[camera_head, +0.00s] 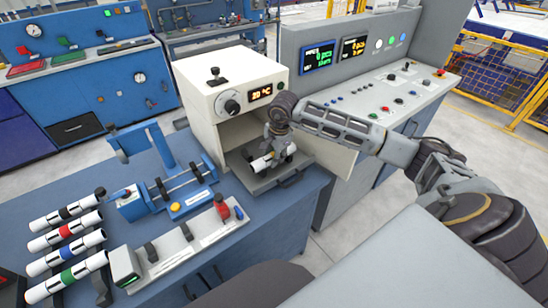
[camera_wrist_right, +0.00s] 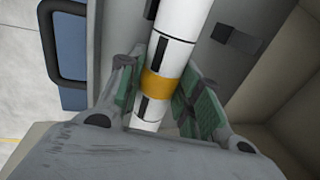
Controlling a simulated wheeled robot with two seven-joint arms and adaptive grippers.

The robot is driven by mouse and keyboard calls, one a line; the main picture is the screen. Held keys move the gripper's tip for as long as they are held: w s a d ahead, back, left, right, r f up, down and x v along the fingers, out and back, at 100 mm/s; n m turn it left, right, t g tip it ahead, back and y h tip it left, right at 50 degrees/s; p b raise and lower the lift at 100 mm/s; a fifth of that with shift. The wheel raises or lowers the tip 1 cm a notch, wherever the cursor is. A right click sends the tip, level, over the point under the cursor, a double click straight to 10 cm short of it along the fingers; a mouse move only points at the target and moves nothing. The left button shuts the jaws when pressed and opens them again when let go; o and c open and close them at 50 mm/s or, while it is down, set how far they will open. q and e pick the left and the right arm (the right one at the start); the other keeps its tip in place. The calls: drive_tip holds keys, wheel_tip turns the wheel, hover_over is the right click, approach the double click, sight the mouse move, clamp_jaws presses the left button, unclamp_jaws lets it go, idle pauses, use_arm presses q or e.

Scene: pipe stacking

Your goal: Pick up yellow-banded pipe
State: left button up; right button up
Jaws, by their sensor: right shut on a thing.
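The yellow-banded pipe (camera_wrist_right: 180,35) is white with black marks, and its yellow band lies between the fingers of my right gripper (camera_wrist_right: 157,88) in the right wrist view. The fingers are shut on it, one green pad on each side. In the head view my right gripper (camera_head: 276,150) reaches down at the open front of the white oven box (camera_head: 205,90). A white end of the pipe (camera_head: 261,164) shows there, just above the tray (camera_head: 265,185). I cannot tell whether the pipe touches the tray. My left gripper does not show.
Several pipes with other bands, such as the red-banded one (camera_head: 65,231), lie at the left of the blue bench. A blue clamp fixture (camera_head: 132,208) and a white fixture (camera_head: 152,262) stand nearby. A grey control console (camera_head: 385,95) is at the right.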

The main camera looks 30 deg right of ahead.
drive_tip(key=shift+r, duration=4.65)
drive_tip(key=shift+s+f, duration=0.1)
